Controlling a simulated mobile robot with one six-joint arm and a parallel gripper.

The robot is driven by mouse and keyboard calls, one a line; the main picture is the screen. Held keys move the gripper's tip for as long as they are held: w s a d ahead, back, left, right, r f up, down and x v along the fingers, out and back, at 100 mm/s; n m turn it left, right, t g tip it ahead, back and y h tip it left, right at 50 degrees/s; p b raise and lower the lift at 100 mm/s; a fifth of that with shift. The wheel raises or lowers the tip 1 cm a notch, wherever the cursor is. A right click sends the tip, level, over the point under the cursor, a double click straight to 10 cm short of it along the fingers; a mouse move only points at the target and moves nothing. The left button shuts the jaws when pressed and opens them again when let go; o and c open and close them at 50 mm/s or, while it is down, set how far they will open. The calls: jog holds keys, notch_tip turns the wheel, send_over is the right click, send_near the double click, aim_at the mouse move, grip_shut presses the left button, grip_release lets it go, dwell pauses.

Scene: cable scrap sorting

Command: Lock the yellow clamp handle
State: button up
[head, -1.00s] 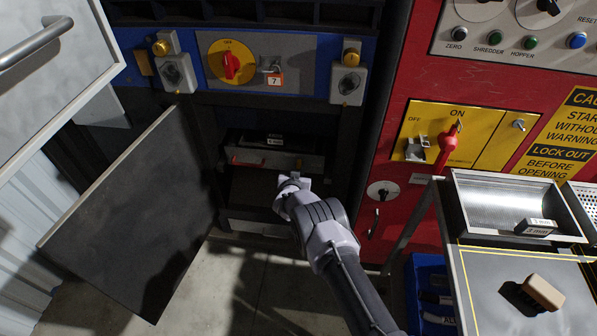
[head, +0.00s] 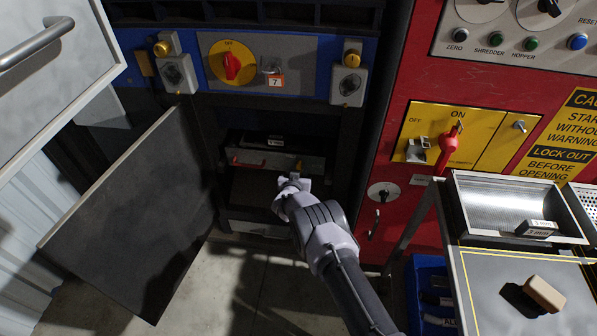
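A small yellow-orange handle (head: 298,165) stands at the right end of a grey bar (head: 280,161) inside the dark open cabinet; it looks roughly upright. I take it for the yellow clamp handle, though it is small and shadowed. A red handle (head: 248,163) lies nearly flat along the left part of the same bar. My gripper (head: 293,180) is just below and in front of the yellow handle in the picture. I cannot tell whether they touch. The fingers are too small and foreshortened to show whether they are open.
The open cabinet door (head: 135,215) stands to the left. A blue panel (head: 300,100) with a red switch (head: 232,66) is above the opening. The red cabinet (head: 385,150) and a metal table (head: 510,262) with a tray (head: 505,185) are to the right.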

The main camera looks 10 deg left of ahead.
jog(key=shift+s+r, duration=0.1)
jog(key=p+v, duration=1)
jog(key=v, duration=0.7)
jog(key=shift+a, duration=0.1)
